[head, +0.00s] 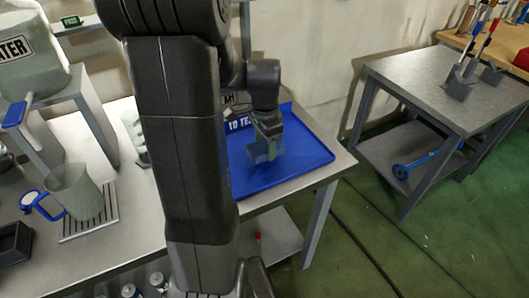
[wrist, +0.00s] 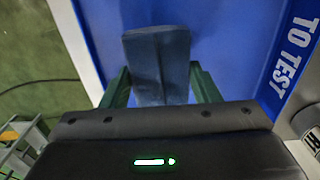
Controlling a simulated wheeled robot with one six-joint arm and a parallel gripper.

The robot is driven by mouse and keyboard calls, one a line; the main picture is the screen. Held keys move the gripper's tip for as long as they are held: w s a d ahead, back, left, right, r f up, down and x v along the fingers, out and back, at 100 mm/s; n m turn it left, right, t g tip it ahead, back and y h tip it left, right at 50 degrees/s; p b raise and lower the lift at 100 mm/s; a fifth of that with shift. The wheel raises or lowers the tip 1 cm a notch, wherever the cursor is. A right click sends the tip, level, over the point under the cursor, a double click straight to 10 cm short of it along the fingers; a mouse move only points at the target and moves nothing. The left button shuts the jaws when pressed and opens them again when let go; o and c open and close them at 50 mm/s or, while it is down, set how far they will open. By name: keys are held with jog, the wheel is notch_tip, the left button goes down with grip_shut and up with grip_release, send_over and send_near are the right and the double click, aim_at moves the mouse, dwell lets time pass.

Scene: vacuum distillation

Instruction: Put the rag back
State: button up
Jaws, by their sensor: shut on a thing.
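The rag (wrist: 158,62) is a dark blue-grey folded cloth. In the wrist view it stands out between the two green fingers of my gripper (wrist: 160,88), which are shut on it. In the head view my gripper (head: 268,138) points down over the blue tray (head: 310,158), with the rag (head: 262,153) below it. I cannot tell whether the rag touches the tray floor. The blue tray, lettered "TO TEST", also fills much of the wrist view (wrist: 230,50).
The tray sits at the right end of a metal table (head: 130,225). A grey jug (head: 75,190) stands on a rack at the left. My own arm hides the table's middle. A second metal table (head: 430,75) stands at the right, across green floor.

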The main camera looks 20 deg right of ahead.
aim_at(265, 146)
jog(key=shift+f, duration=1.65)
jog(key=shift+f, duration=0.15)
jog(key=o, duration=1)
jog(key=shift+c, duration=0.2)
notch_tip(265, 146, up, 12)
jog(key=shift+r+p, duration=0.2)
jog(key=shift+p, duration=0.15)
jog(key=shift+f, duration=0.1)
